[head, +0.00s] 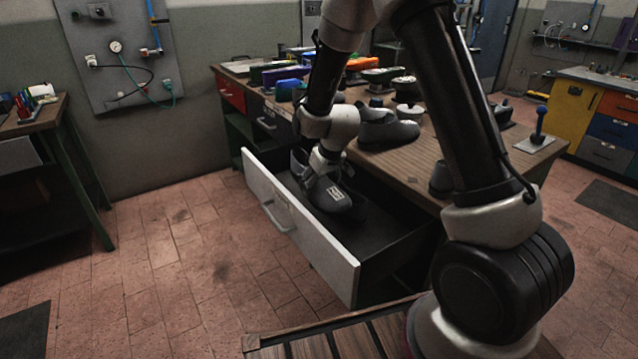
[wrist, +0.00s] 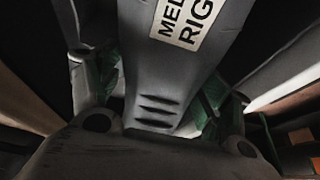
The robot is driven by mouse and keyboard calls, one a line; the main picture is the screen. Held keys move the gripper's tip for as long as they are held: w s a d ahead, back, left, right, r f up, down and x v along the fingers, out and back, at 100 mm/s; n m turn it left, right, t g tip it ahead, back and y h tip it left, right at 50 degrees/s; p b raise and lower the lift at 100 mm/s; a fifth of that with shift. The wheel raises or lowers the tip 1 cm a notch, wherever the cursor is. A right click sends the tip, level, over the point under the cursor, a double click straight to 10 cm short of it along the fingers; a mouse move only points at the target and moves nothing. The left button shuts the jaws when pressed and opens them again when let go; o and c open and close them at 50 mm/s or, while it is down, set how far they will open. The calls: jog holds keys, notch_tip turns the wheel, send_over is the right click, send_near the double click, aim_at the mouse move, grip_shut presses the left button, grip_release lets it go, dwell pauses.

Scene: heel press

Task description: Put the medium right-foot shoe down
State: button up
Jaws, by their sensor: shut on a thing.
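The medium right-foot shoe (head: 328,196) is dark grey with a pale label. It is inside the open drawer, and I cannot tell whether it touches the drawer floor. In the wrist view the shoe (wrist: 185,75) fills the middle, and its label reads "MED" and "RIG", cut off by the frame's top. My gripper (head: 322,175) is shut on the shoe from above. Its green-padded fingers (wrist: 155,95) lie on either side of it. The drawer (head: 300,235) has a light front with a handle and a dark inside.
The wooden bench (head: 420,165) stands above the drawer and carries another dark shoe (head: 388,132), coloured boxes and a blue-knobbed lever (head: 540,125). The drawer's right part (head: 385,235) looks bare. A slatted wooden surface (head: 330,340) lies at the front.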

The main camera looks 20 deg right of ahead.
jog(key=shift+f, duration=0.45)
jog(key=shift+f, duration=0.1)
jog(key=o, duration=1.3)
jog(key=shift+c, duration=0.2)
